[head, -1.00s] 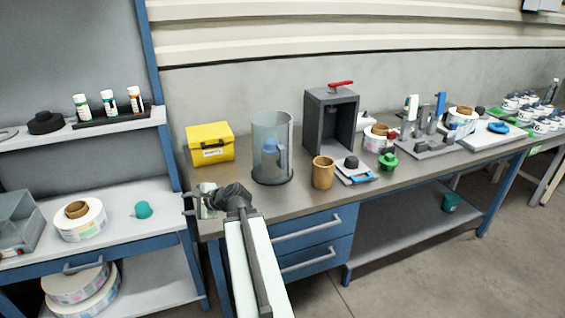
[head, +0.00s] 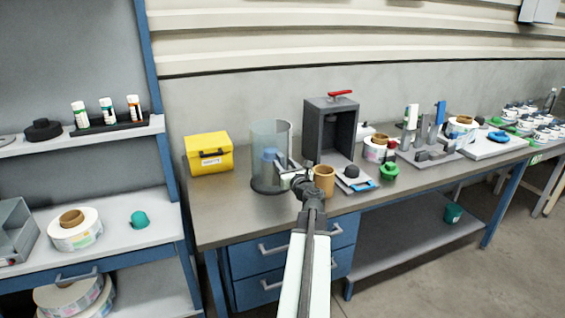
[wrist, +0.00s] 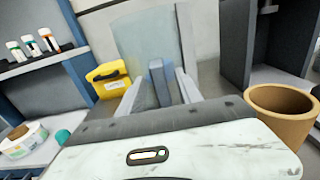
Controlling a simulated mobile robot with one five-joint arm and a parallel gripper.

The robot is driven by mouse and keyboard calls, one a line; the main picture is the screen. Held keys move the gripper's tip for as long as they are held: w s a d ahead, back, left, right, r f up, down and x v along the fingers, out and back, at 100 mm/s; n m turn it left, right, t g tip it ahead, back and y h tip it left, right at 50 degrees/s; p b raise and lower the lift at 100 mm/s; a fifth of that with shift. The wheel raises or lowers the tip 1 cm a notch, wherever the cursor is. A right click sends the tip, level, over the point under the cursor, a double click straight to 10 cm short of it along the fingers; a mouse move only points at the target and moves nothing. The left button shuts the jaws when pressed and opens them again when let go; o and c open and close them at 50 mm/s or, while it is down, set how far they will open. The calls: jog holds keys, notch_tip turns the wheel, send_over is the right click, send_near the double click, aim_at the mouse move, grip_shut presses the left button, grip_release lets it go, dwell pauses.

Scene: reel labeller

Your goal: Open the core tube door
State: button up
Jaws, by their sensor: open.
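The core tube (head: 270,140) is a clear upright cylinder on a dark round base on the bench. Its curved door seems shut, though the clear wall makes this hard to tell. My gripper (head: 287,170) is at the tube's right front side, jaws open. In the wrist view the tube (wrist: 142,45) fills the upper middle. A blue-grey upright bar (wrist: 160,82), which looks like the door handle, stands between my two open fingers (wrist: 160,92). I cannot tell whether the fingers touch it. A blue shape (head: 268,163) shows through the tube wall.
A brown cup (head: 324,180) stands close to the right of my gripper. A yellow box (head: 208,160) is left of the tube. A dark grey press (head: 318,125) with a red lever stands behind right. The bench front left is clear.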

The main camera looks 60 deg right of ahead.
jog(key=x, duration=0.2)
jog(key=shift+w+d, duration=0.15)
jog(key=shift+w, duration=0.1)
grip_shut()
dwell(1.1)
